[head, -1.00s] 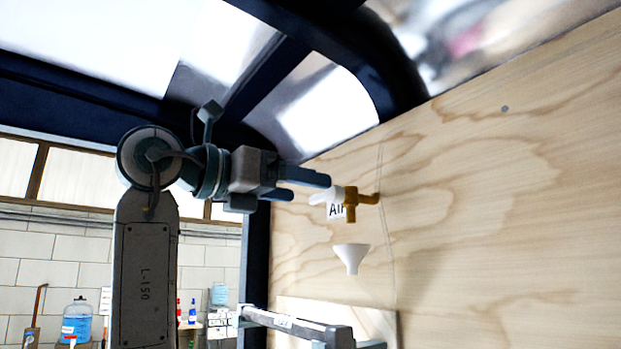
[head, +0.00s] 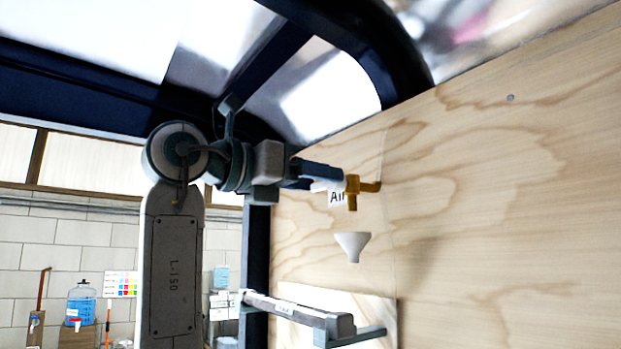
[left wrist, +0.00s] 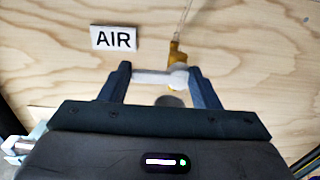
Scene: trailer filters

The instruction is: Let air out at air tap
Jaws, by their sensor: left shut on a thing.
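The brass air tap (head: 366,187) sticks out from the plywood wall, its spout pointing down. Its white lever (left wrist: 150,77) lies crosswise between my left gripper's fingers in the left wrist view. My left gripper (head: 340,175) is shut on that lever, and its fingers partly hide it in the head view. The tap body also shows in the left wrist view (left wrist: 177,55), just beyond the fingertips. An "AIR" label (left wrist: 114,38) is on the wall beside the tap; it is partly covered in the head view. My right gripper is not in view.
A white funnel (head: 352,245) is below the tap spout, with a gap between them. A grey bar (head: 300,315) runs lower down, near the wall. Dark blue frame beams (head: 405,50) curve overhead. The plywood wall (head: 500,220) right of the tap is clear.

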